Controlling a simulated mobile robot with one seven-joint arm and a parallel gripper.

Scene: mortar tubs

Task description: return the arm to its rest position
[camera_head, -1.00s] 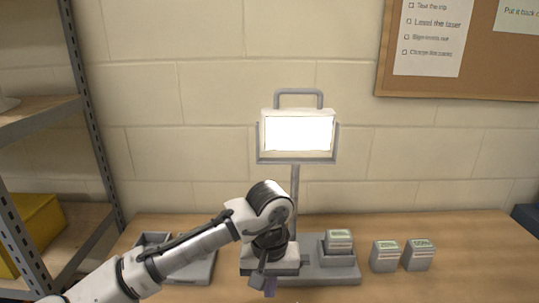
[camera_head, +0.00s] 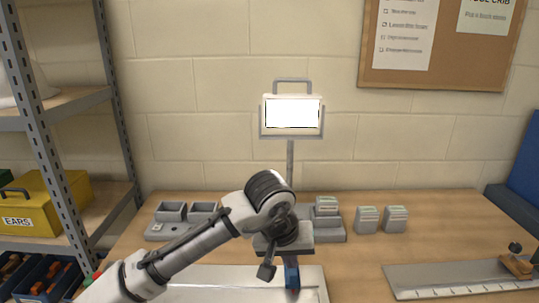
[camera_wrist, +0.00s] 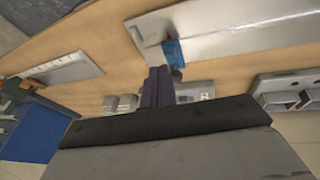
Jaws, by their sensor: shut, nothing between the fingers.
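My arm (camera_head: 205,238) reaches from the lower left over the bench in the head view, with its elbow bent up and its wrist turned down. My gripper (camera_wrist: 158,75) is shut and empty in the wrist view, its dark fingers side by side. In the head view the arm's end covers most of the fingers.
A grey stand with a lit panel (camera_head: 292,114) rises behind my arm. Grey tubs (camera_head: 367,219) stand at its right, a two-cup holder (camera_head: 172,212) at its left. A metal plate (camera_head: 455,278) lies at right. Shelving (camera_head: 75,205) with a yellow box (camera_head: 35,210) borders the left.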

